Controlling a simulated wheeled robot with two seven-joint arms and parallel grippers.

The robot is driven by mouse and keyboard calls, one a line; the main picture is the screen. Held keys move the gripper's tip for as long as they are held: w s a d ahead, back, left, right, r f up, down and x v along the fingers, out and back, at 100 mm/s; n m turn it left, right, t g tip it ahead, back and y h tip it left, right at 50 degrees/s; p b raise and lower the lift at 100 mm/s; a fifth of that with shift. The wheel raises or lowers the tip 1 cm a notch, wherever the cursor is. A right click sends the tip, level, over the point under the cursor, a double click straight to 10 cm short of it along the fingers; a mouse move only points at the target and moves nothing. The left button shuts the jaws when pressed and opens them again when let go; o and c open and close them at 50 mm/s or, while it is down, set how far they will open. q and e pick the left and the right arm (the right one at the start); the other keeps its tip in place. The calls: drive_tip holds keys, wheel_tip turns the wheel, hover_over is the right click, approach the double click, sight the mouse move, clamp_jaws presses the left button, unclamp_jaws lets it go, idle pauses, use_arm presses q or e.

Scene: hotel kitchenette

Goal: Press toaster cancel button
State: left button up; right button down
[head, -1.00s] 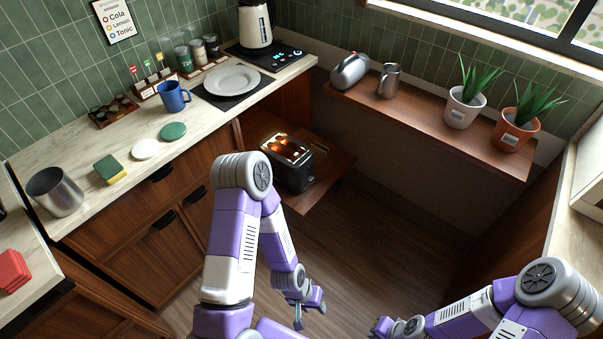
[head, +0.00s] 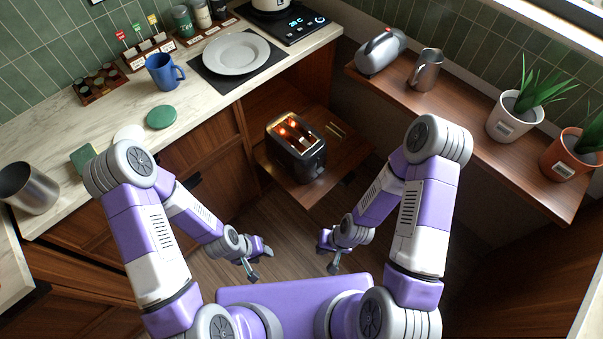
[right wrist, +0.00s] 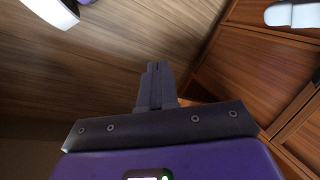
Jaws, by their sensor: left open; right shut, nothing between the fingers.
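A black toaster (head: 297,148) with glowing orange slots stands on a low pulled-out wooden shelf (head: 345,165). Its cancel button is too small to make out in the head view. My left gripper (head: 258,266) is open and empty, in front of and below the toaster, apart from it. My right gripper (head: 328,256) is shut and empty, to the right of the left one and also apart from the toaster. In the right wrist view its shut fingers (right wrist: 155,80) point over bare wooden floor, and no toaster shows there.
The marble counter (head: 200,110) on the left holds a plate (head: 236,54), a blue mug (head: 163,72) and a green disc (head: 161,117). A wooden ledge (head: 460,125) on the right bears a kettle, a pitcher (head: 425,70) and two potted plants. Floor before the toaster is clear.

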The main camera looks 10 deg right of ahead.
sight(313, 179)
drive_tip(key=w+d+f+m+t+h+b, duration=0.3)
drive_tip(key=w+f+t, duration=0.4)
drive_tip(key=w, duration=0.4)
drive_tip(key=w+d+f+m+t+h+b, duration=0.3)
drive_tip(key=w+d+f+m+t+b, duration=0.3)
drive_tip(key=w+f, duration=0.4)
drive_tip(key=shift+w+m+t, duration=0.7)
drive_tip(key=shift+w+t, duration=0.1)
drive_tip(key=shift+w, duration=0.3)
drive_tip(key=shift+f, duration=0.1)
drive_tip(key=w+a+b, duration=0.1)
drive_tip(key=w+a, duration=0.1)
drive_tip(key=w+a+b, duration=0.1)
drive_tip(key=w+a, duration=0.1)
drive_tip(key=w, duration=0.1)
drive_tip(key=shift+w+a, duration=0.15)
drive_tip(key=shift+w, duration=0.15)
drive_tip(key=shift+w+a, duration=0.5)
drive_tip(key=shift+w, duration=0.2)
drive_tip(key=shift+w+a, duration=0.25)
drive_tip(key=shift+w, duration=0.05)
